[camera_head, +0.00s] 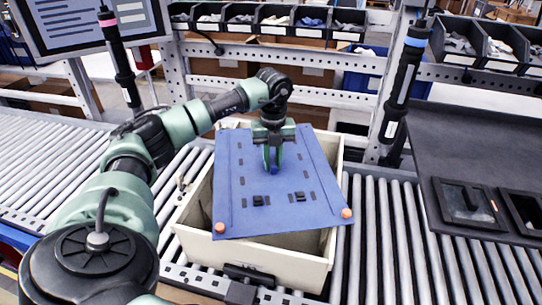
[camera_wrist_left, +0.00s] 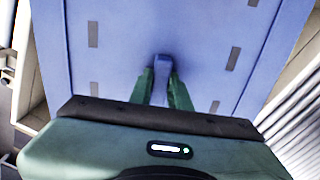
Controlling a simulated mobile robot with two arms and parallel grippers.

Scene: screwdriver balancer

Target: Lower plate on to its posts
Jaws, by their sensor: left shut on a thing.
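The blue plate (camera_head: 270,208) has dark slots and a small raised blue handle (camera_wrist_left: 168,66) near its middle. My left gripper (camera_head: 272,168) is shut on this handle, and its green fingers (camera_wrist_left: 166,92) show on both sides of it in the left wrist view. The plate lies over the cream crate (camera_head: 262,257), slightly turned against it. Two orange caps show at its near corners, the left cap (camera_head: 220,228) and the right cap (camera_head: 346,213). I see no posts under the plate; whether it touches anything below cannot be told. My right gripper is not in view.
The crate stands on a roller conveyor (camera_head: 390,235). A dark tray surface (camera_head: 470,140) lies at the right. Two hanging screwdrivers, one at the left (camera_head: 118,60) and one at the right (camera_head: 401,80), are near the shelf frame. Bins (camera_head: 270,20) line the back.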

